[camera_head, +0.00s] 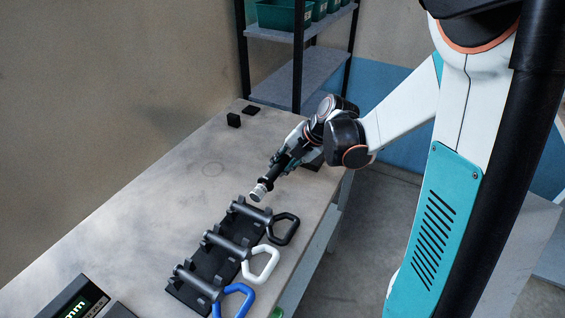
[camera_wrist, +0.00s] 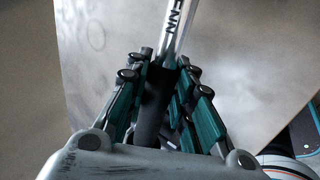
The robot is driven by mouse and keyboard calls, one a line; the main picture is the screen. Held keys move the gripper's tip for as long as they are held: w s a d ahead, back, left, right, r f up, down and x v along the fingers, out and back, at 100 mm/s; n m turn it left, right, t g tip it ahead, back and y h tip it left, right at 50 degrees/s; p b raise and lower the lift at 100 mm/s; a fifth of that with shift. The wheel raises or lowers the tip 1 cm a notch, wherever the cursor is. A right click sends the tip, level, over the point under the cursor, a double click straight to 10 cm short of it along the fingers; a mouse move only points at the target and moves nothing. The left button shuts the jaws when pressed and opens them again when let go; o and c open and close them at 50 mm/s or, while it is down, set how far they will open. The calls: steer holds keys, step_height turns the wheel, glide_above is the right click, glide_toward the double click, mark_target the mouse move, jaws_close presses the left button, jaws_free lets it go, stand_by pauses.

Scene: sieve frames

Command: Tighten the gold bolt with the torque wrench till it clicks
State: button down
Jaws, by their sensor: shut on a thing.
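My gripper (camera_head: 281,162) is shut on the dark handle of a tool, which I take to be the torque wrench (camera_head: 258,191). In the wrist view, the wrench's silver shaft (camera_wrist: 178,28) with dark lettering runs away from between the fingers (camera_wrist: 161,68) toward the top edge. In the head view, the tool is tilted, its pale end pointing down and left, close to the far end of a black rack. Whether that end touches anything is unclear. I cannot make out a gold bolt in either view.
The black rack (camera_head: 192,293) on the table (camera_head: 150,205) holds grey-barred pieces with black (camera_head: 283,229), white (camera_head: 262,264) and blue (camera_head: 236,300) loops. Small black blocks (camera_head: 234,120) lie at the back. The table's left side is clear.

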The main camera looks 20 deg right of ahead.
steer(key=shift+f+b, duration=0.75)
steer(key=shift+f, duration=0.1)
stand_by(0.4)
steer(key=c, duration=2)
jaws_free()
jaws_close()
